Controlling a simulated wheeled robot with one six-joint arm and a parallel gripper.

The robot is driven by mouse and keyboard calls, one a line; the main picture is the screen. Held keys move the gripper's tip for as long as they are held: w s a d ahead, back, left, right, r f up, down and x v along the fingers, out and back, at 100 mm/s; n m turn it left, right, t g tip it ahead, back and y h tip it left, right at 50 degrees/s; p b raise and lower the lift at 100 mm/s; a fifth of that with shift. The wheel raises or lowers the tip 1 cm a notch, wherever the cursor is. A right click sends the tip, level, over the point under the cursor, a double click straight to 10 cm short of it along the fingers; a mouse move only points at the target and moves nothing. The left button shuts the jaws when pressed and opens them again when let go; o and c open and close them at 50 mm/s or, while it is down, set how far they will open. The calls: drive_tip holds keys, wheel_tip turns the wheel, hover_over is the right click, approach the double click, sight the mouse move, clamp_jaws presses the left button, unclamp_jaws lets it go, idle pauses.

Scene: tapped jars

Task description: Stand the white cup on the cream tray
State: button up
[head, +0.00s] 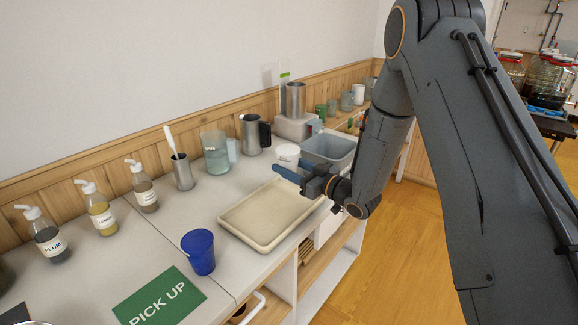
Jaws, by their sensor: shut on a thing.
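The white cup (287,152) shows just behind the blue fingers of my gripper (294,170), its open rim facing up. My gripper is shut on it, and the near finger hides the cup's lower part. The cup looks upright. The cream tray (233,230) lies on the counter below and in front of the gripper, a shallow rectangle with a raised rim. Its visible floor is empty. The gripper and cup are near the tray's far end; the height of the cup above the counter cannot be told.
A blue cup (199,252) stands left of the tray, near a green pick-up sign (160,298). A grey bin (330,147) sits behind the gripper. A glass jug (215,155), a metal tumbler (183,174) and several pump bottles (101,210) line the wall. The counter's front edge runs beside the tray.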

drive_tip(key=shift+f+b, duration=2.25)
drive_tip(key=shift+f, duration=1.4)
drive_tip(key=shift+f+b, duration=0.4)
drive_tip(key=shift+f, duration=0.2)
drive_tip(key=o, duration=1.2)
drive_tip(key=shift+c, duration=0.2)
drive_tip(key=shift+p+v, duration=0.95)
drive_tip(key=shift+v, duration=3.05)
drive_tip(key=b+v, duration=0.2)
drive_tip(key=v, duration=0.6)
